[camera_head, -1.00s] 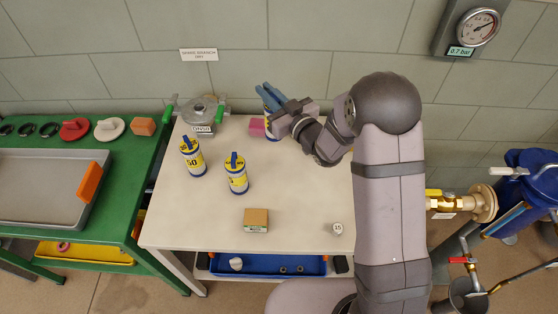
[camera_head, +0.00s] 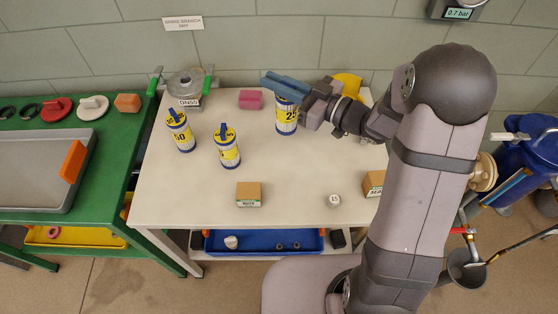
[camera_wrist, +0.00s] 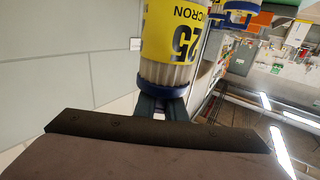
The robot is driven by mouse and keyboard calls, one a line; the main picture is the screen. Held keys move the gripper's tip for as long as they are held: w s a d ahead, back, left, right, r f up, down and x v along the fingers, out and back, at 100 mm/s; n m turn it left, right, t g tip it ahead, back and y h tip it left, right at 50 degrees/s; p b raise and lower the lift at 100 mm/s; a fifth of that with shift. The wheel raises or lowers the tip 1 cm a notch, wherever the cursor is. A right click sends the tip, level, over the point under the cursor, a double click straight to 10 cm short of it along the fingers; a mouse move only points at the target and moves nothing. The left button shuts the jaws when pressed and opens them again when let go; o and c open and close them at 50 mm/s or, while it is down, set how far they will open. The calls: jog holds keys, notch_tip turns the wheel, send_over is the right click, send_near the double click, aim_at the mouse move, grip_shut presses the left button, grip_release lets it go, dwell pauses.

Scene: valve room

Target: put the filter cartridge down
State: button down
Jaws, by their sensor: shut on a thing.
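The filter cartridge (camera_head: 286,118) is a white pleated cylinder with a yellow label reading 25 and blue end caps. Two similar cartridges (camera_head: 180,132) (camera_head: 227,148) stand on the table to the left.
A pink block (camera_head: 250,99) lies just left of the held cartridge. A cardboard box (camera_head: 248,194) and a small round weight (camera_head: 334,200) are in front. A yellow object (camera_head: 347,84) is partly behind my arm. The table's middle is clear.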

jog(key=s+a+n+g+y, duration=0.2)
jog(key=s+g, duration=0.1)
jog(key=s, duration=0.2)
notch_tip(320, 180, down, 10)
jog(key=shift+w+a, duration=0.15)
jog(key=shift+w, duration=0.15)
dwell(0.5)
jog(key=shift+f, duration=0.2)
jog(key=c, duration=1.8)
grip_release()
jog(key=shift+r, duration=0.1)
